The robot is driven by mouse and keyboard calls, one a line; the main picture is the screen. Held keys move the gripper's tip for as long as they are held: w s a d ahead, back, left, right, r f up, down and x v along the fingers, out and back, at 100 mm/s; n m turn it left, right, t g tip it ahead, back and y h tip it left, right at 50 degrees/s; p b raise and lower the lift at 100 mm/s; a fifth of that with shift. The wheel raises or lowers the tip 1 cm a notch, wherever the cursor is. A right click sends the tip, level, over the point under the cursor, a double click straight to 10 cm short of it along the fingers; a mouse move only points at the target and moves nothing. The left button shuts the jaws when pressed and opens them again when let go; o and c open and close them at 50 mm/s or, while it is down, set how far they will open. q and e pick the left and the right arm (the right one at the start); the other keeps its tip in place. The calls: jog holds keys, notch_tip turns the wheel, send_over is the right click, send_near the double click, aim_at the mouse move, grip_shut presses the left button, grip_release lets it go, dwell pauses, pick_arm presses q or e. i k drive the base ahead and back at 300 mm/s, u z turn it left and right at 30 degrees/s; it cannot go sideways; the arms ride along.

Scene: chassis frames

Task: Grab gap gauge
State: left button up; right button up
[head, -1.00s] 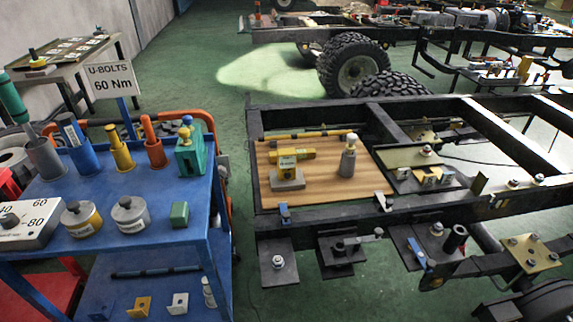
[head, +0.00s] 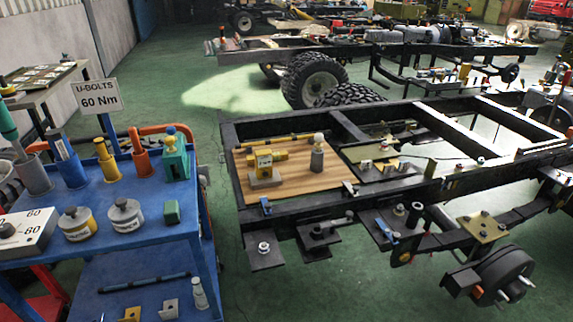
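I cannot tell for sure which item is the gap gauge. A yellow device on a grey base (head: 264,170) stands on the wooden board (head: 310,186) laid in the near chassis frame. A grey cylinder with a pale knob (head: 317,153) stands to its right on the same board. On the blue cart (head: 145,200) at left are a green block with a yellow and blue top (head: 174,155), a small green block (head: 172,211), two labelled round canisters (head: 77,223) and upright tools in coloured holders. Neither of my grippers is in view.
A "U-BOLTS 60 Nm" sign (head: 96,96) rises behind the cart. The near chassis (head: 240,214) has dark rails and brackets jutting toward me. Green floor (head: 225,265) is clear between cart and chassis. Wheels (head: 312,80) and another chassis stand behind.

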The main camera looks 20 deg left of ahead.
aim_at(263, 159)
jog(key=i, duration=0.6)
jog(key=u, duration=0.8)
